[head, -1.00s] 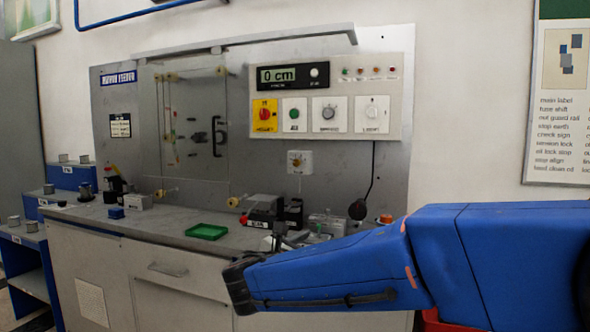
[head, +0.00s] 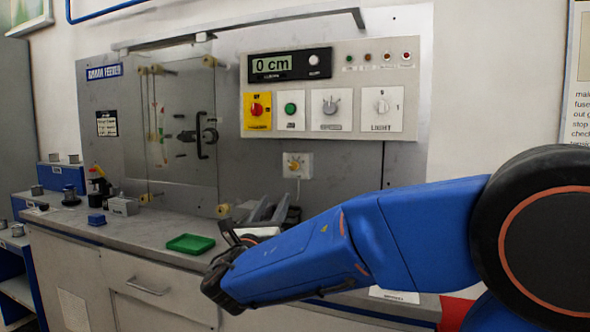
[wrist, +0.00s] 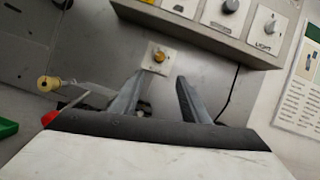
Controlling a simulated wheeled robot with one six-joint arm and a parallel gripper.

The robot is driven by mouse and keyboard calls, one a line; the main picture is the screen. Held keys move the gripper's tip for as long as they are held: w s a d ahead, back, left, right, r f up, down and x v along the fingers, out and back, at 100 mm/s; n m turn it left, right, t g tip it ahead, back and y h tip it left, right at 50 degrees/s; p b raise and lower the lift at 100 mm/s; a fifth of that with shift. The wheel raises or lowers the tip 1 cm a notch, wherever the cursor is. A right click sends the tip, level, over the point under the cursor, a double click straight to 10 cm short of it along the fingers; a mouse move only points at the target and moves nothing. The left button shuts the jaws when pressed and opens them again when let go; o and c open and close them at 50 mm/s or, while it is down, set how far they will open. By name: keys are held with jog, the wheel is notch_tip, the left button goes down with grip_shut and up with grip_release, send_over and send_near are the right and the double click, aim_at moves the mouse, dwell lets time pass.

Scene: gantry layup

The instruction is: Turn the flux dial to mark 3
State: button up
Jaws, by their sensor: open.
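A small white plate with a yellow dial (head: 294,164) is on the grey back panel, below the control box; its label is too small to read. The dial also shows in the wrist view (wrist: 159,56), just beyond the fingertips. A grey dial (head: 331,105) on the control box has a blurred label, so I cannot tell by reading which one is flux. My gripper (head: 272,207) is open and empty, below and left of the yellow dial, apart from it. In the wrist view my gripper (wrist: 160,77) has its two fingers spread, with bare panel between them.
The control box (head: 372,152) juts out above and carries a red-on-yellow switch (head: 257,110), a green button (head: 290,109) and a LIGHT dial (head: 382,106). A green tray (head: 190,244) lies on the bench. A black cable (wrist: 231,95) hangs right of my fingers.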

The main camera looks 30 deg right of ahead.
aim_at(293, 166)
jog(key=x, duration=1.7)
jog(key=shift+w+d+r, duration=0.15)
jog(key=shift+w, duration=0.1)
jog(key=c, duration=1.1)
